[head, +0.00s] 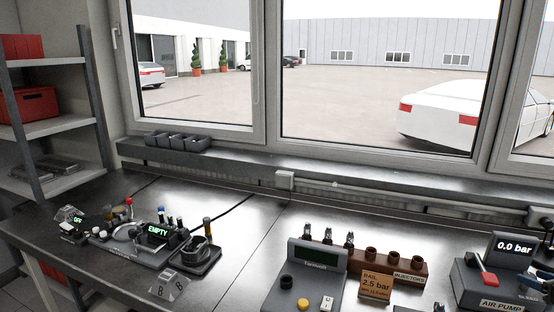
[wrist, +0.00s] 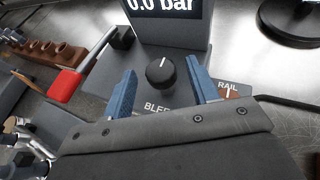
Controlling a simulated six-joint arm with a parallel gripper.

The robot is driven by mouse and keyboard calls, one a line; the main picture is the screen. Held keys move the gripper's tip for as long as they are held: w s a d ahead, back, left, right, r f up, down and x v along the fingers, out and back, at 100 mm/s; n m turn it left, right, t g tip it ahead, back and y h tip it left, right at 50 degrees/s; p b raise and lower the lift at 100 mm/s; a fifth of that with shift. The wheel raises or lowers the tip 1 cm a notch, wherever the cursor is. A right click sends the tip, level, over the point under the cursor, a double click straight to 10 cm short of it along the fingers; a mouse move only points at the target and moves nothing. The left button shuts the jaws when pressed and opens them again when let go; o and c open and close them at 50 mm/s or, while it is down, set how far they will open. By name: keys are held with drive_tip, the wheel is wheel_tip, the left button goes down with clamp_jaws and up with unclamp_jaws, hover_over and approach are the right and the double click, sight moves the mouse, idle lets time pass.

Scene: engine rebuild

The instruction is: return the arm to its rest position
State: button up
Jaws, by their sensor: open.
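My gripper (wrist: 162,92) shows in the wrist view with its two blue fingers apart. Nothing is between them except the view of a black knob (wrist: 161,75) on the air pump panel beyond. I cannot tell whether the fingers touch the panel. The air pump (head: 492,285) stands at the right edge of the bench in the head view, its display reading 0.0 bar. Its red-handled lever (wrist: 68,82) is left of the fingers in the wrist view. My gripper is not clearly seen in the head view.
The injector rack (head: 385,262) holds several injectors, with a rail sign (head: 376,287) in front. A grey tester (head: 306,279) stands left of it. A fixture with an EMPTY display (head: 158,231) is at the left. The bench middle (head: 245,235) is clear. Windows and a sill (head: 350,172) are behind.

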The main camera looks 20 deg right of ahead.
drive_tip(key=v, duration=1.7)
drive_tip(key=x, duration=1.7)
drive_tip(key=shift+w+f, duration=0.15)
drive_tip(key=shift+w, duration=0.05)
drive_tip(key=shift+s+a+r, duration=0.1)
drive_tip(key=shift+s+r, duration=0.15)
drive_tip(key=shift+m+h, duration=0.4)
drive_tip(key=shift+w+a+m+g+h, duration=0.1)
drive_tip(key=shift+m+g+h, duration=0.3)
drive_tip(key=shift+m+h, duration=0.1)
